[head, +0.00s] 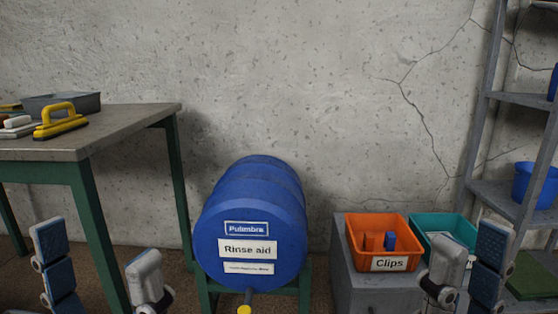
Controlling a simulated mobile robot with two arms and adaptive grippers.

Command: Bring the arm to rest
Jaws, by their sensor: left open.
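My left gripper (97,265) is at the lower left, in front of the green-legged table. Its two padded fingers stand wide apart with nothing between them. My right gripper (468,262) is at the lower right, in front of the bins. Its fingers are apart, with a narrower gap in this view, and hold nothing visible. Both arms behind the fingers are mostly below the picture edge.
A table (120,130) at left carries a yellow-handled float (60,121) and a grey tray (62,104). An orange clips bin (378,226), a teal bin (440,224) and a grey shelf (508,201) are right.

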